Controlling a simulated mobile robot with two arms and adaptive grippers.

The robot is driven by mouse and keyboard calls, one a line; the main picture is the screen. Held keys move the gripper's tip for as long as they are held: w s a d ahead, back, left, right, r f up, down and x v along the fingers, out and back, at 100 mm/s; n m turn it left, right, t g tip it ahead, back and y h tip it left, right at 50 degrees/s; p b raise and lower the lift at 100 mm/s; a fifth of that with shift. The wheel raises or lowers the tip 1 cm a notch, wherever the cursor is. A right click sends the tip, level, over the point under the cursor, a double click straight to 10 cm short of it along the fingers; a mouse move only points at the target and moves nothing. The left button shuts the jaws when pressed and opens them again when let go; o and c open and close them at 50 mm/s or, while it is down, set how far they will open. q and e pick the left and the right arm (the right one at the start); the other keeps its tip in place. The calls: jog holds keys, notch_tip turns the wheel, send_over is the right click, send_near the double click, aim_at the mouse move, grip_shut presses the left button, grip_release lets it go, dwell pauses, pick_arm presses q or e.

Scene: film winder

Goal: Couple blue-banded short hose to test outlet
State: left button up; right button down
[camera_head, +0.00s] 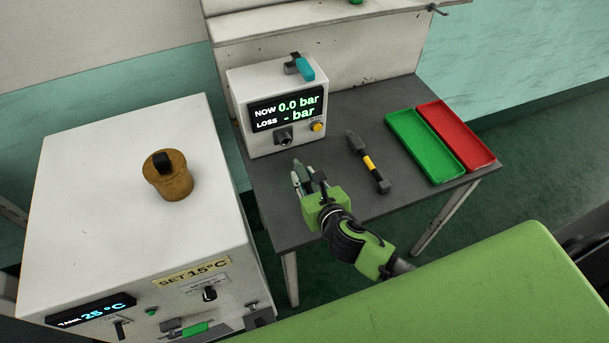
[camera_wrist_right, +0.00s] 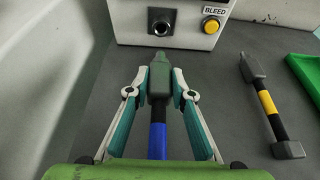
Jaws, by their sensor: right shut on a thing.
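My right gripper (camera_head: 306,175) is shut on the blue-banded short hose, which shows clearly in the right wrist view (camera_wrist_right: 157,138). The hose has a dark green-grey end fitting, held between the fingertips, and a blue band nearer my palm. Its narrow tip points toward the test outlet (camera_wrist_right: 161,22), a dark round port in a square block low on the white tester's front. The outlet also shows in the head view (camera_head: 284,136). The tip appears apart from the outlet, a little below it in the picture. My left gripper is not in view.
A yellow-banded hose (camera_head: 368,162) lies on the dark table (camera_head: 340,218) right of my gripper. Green (camera_head: 423,146) and red (camera_head: 455,137) trays stand further right. The white tester (camera_head: 237,88) has a blue-handled valve (camera_head: 306,68) and yellow bleed button (camera_head: 317,127). A white tank cabinet (camera_head: 105,180) stands left.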

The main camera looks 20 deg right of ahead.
aim_at(297, 162)
jog(key=w, duration=0.3)
jog(key=shift+w+r, duration=0.1)
jog(key=shift+w, duration=0.25)
jog(key=shift+w+a, duration=0.1)
jog(key=shift+w, duration=0.55)
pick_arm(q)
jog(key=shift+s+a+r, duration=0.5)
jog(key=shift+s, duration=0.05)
pick_arm(e)
jog(key=shift+w, duration=0.3)
pick_arm(q)
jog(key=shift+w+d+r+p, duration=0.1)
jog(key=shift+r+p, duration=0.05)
jog(key=shift+p, duration=0.2)
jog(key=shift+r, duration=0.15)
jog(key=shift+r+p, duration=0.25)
jog(key=shift+p, duration=0.2)
pick_arm(e)
jog(key=shift+w, duration=0.2)
jog(key=shift+w, duration=1.3)
